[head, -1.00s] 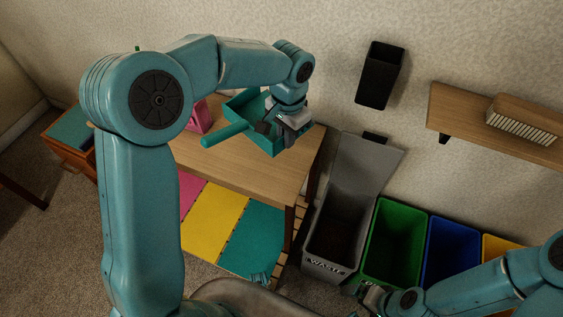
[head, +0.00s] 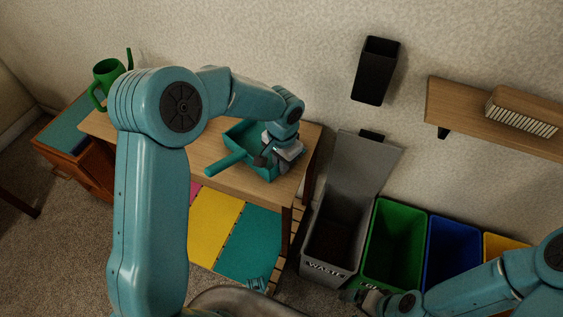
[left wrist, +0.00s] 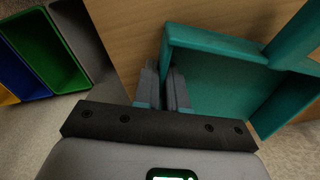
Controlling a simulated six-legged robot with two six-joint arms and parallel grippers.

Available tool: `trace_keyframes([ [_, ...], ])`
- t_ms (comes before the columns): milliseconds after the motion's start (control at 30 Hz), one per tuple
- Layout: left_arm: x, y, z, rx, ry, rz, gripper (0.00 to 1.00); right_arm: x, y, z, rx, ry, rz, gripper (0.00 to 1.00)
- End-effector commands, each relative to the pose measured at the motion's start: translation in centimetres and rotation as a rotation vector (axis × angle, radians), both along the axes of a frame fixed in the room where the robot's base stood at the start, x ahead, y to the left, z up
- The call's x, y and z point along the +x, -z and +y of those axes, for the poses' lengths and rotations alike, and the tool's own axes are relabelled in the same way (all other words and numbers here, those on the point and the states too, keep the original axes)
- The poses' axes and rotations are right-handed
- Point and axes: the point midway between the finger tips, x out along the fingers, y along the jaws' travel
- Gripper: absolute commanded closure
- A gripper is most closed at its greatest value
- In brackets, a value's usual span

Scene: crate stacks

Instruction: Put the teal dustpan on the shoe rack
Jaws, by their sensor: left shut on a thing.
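The teal dustpan (head: 246,134), an open pan with a round handle (head: 225,165), is over the right part of a wooden top. Slats show low beside its right leg; I take this piece as the shoe rack (head: 212,146). My left gripper (head: 272,157) is shut on the dustpan's side wall. In the left wrist view the dustpan (left wrist: 215,88) is between the fingers (left wrist: 174,90), with the wooden surface (left wrist: 135,30) behind it. I cannot tell whether the pan touches the wood. My right gripper (head: 368,297) is low at the right; its jaws are unclear.
A grey waste bin (head: 335,240) with a raised lid stands right of the rack, then green (head: 395,243), blue (head: 453,250) and yellow bins. A wall shelf (head: 460,115) holds a brush. A green watering can (head: 107,73) stands at the left on a cabinet.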

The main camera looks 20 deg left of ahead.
Motion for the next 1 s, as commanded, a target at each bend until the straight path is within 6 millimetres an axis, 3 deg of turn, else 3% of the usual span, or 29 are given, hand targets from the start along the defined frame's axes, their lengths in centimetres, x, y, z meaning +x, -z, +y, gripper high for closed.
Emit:
trace_keyframes([
  [67, 0.0, 0.4, 0.0, 0.0, 0.0, 0.0, 1.0, 0.0, 0.4, 0.0, 0.0, 0.0, 0.0, 0.0],
  [100, 0.0, 0.3, 0.0, 0.0, 0.0, 0.0, 0.79, 0.0, 0.2, 0.0, 0.0, 0.0, 0.0, 0.0],
  [167, 0.0, 0.3, 0.0, 0.0, 0.0, 0.0, 0.64, 0.0, 0.2, 0.0, 0.0, 0.0, 0.0, 0.0],
  [433, 0.0, 0.2, 0.0, 0.0, 0.0, 0.0, 0.64, 0.0, 0.1, 0.0, 0.0, 0.0, 0.0, 0.0],
  [567, 0.1, -1.0, 0.0, 0.0, 0.0, -0.003, 0.64, 0.0, -0.4, 0.0, 0.0, 0.0, 0.0, 0.0],
  [1000, 0.0, -10.4, -0.2, 0.0, 0.0, -0.003, 0.64, 0.0, -2.5, 0.0, 0.0, 0.0, 0.0, 0.0],
])
